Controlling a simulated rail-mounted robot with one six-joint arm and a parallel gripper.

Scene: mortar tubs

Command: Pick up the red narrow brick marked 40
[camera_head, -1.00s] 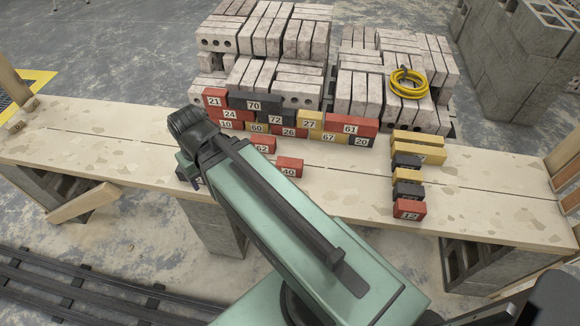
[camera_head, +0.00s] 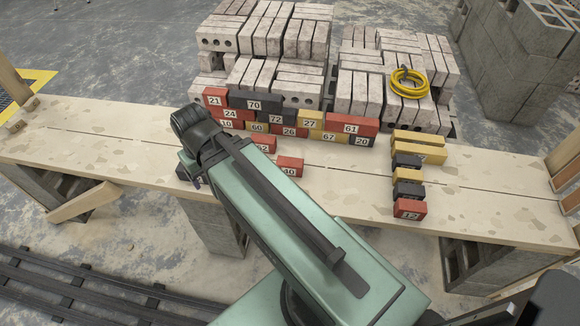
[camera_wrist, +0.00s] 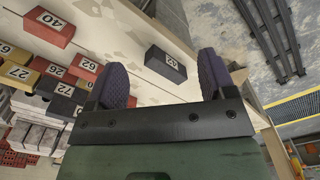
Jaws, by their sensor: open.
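The red narrow brick marked 40 (camera_head: 291,167) lies on the plank bench in the head view, just right of my arm, which covers its left edge. In the wrist view the red brick marked 40 (camera_wrist: 49,28) lies at the upper left, with its number upside down. My gripper (camera_wrist: 162,76) is open, with nothing between its two purple fingers. It is apart from the brick, which lies well to the left of both fingers in that view.
A dark brick (camera_wrist: 166,63) shows between my fingertips in the wrist view, on the bench beyond them. A red brick marked 62 (camera_wrist: 84,68) lies near the left finger. A wall of numbered bricks (camera_head: 275,119) stands behind. A row of bricks (camera_head: 408,190) lies at right.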

